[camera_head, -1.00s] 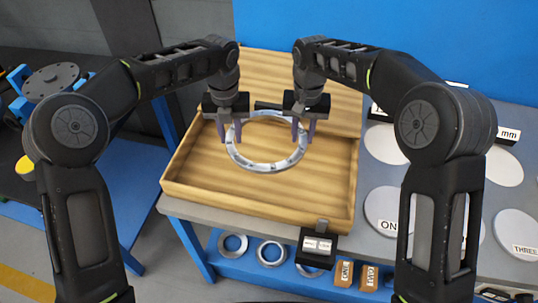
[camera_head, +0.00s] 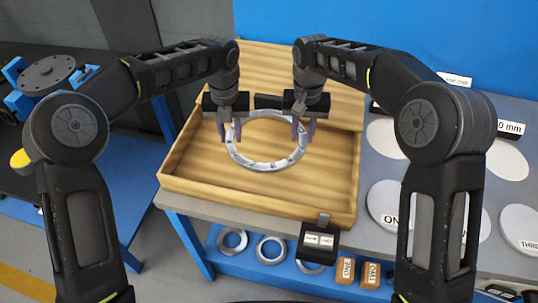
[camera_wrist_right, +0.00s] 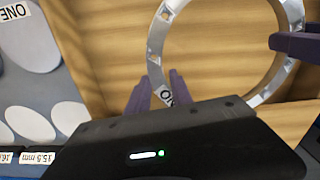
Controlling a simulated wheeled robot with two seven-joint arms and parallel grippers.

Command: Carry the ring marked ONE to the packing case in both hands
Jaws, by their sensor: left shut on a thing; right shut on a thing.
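A silver metal ring (camera_head: 262,165) with holes around its flange is held level between my two grippers, over the open wooden packing case (camera_head: 255,206). My left gripper (camera_head: 229,130) is shut on the ring's left side. My right gripper (camera_head: 303,132) is shut on its right side. In the right wrist view, the fingers of my right gripper (camera_wrist_right: 160,92) straddle the ring (camera_wrist_right: 157,60). A partly hidden label there shows only its first letters. My left gripper's finger (camera_wrist_right: 295,45) is at the ring's other side. The gap beneath the ring is hard to judge.
The case stands on a grey table; its lid (camera_head: 345,100) is raised at the back. Pale round discs with labels, one reading ONE (camera_head: 384,203), lie to the right. Several rings and orange blocks (camera_head: 345,270) sit on a blue lower shelf. A blue-framed stand (camera_head: 48,75) is at left.

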